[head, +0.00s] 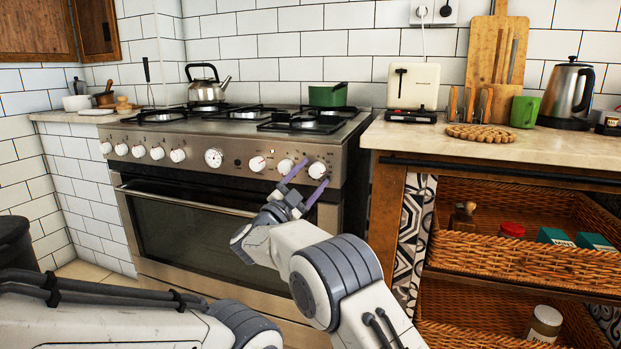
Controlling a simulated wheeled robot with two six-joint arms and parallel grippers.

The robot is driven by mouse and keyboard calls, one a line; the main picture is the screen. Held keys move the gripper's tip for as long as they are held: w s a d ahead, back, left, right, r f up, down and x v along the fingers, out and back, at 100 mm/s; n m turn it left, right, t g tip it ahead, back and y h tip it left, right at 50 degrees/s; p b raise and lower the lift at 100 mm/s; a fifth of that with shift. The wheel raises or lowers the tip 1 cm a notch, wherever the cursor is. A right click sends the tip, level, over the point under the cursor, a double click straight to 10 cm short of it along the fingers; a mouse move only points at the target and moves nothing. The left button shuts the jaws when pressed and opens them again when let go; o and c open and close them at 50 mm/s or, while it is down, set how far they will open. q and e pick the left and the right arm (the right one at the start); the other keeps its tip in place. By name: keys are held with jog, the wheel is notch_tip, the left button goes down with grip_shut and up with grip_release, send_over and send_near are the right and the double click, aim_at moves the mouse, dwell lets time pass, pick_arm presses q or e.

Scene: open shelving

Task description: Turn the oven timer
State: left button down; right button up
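The oven (190,225) is a stainless steel range with a dark glass door and a long handle bar. Along its front panel is a row of several white knobs. The oven timer looks to be the larger round dial with marks around its face (213,157), near the middle of the row. My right gripper (316,171) has two purple fingers spread apart with nothing held between them. It points at the rightmost knobs, right of the dial; whether it touches a knob cannot be told. My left arm shows at the lower left, but its gripper is out of view.
A kettle (207,92) and a green pot (327,95) stand on the hob.

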jog(key=p+v, duration=0.3)
jog(key=v, duration=0.7)
jog(key=shift+s+a, duration=0.2)
jog(key=shift+f, duration=0.1)
